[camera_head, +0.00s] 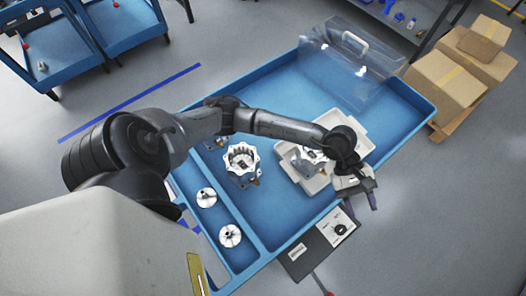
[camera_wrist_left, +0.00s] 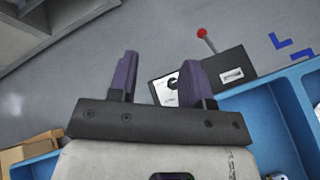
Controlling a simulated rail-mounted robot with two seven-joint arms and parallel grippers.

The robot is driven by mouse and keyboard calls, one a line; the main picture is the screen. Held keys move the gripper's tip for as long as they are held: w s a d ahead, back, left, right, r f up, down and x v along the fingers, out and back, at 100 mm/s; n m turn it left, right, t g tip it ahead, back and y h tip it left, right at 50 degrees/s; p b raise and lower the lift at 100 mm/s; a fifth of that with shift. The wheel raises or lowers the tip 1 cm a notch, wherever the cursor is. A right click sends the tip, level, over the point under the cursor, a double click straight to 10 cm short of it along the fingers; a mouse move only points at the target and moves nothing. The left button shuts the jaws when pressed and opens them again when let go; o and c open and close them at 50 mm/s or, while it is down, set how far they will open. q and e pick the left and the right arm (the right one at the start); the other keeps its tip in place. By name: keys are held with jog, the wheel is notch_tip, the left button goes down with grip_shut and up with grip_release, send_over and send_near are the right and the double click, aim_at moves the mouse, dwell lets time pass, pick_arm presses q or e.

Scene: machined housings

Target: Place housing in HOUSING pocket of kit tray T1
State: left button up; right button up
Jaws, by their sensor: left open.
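A silver machined housing (camera_head: 242,161) with a toothed rim stands upright on the blue bench, left of the white tray. Another silver housing (camera_head: 305,160) sits in the white kit tray (camera_head: 313,187), partly hidden by my left arm; I cannot tell which pocket it is in. My left gripper (camera_head: 363,207) is open and empty, at the bench's front right edge, right of the tray. Its two purple fingers show apart in the left wrist view (camera_wrist_left: 157,82), with nothing between them. My right gripper is not in view.
Two silver flanged parts, one (camera_head: 207,197) above the other (camera_head: 230,236), lie in the bench's left channel. A clear lidded box (camera_head: 345,65) stands at the back. A control box (camera_head: 320,243) with a knob is at the front edge. Cardboard boxes (camera_head: 447,85) stand right.

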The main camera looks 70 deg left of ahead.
pick_arm(q)
jog(key=s+d+r+n+t+h, duration=0.1)
jog(key=d+r+n+t+h, duration=0.3)
jog(key=r+n+h, duration=0.3)
jog(key=w+a+r+n+t+y, duration=0.1)
jog(key=a+n+t+y, duration=0.25)
jog(key=n+t, duration=0.55)
jog(key=w+a+r+n+t+y, duration=0.1)
jog(key=a+n+t+y, duration=0.3)
jog(key=n, duration=0.8)
jog(key=s+a+f+n+g+y, duration=0.1)
jog(key=s+a+f+n+y, duration=0.2)
jog(key=n+y, duration=0.45)
jog(key=s+a+f+n+g+y, duration=0.1)
jog(key=a+f+n+y, duration=0.4)
jog(key=n, duration=0.5)
jog(key=s+f+n+g, duration=0.5)
jog(key=s+f+g, duration=0.1)
jog(key=s, duration=0.3)
jog(key=s+f+n+g+h, duration=0.1)
jog(key=s+f+n+g, duration=0.4)
jog(key=s, duration=0.5)
notch_tip(320, 180, down, 3)
jog(key=shift+s+d+r+g, duration=0.15)
jog(key=shift+r+g, duration=0.05)
jog(key=shift+g, duration=0.6)
jog(key=shift+n, duration=0.25)
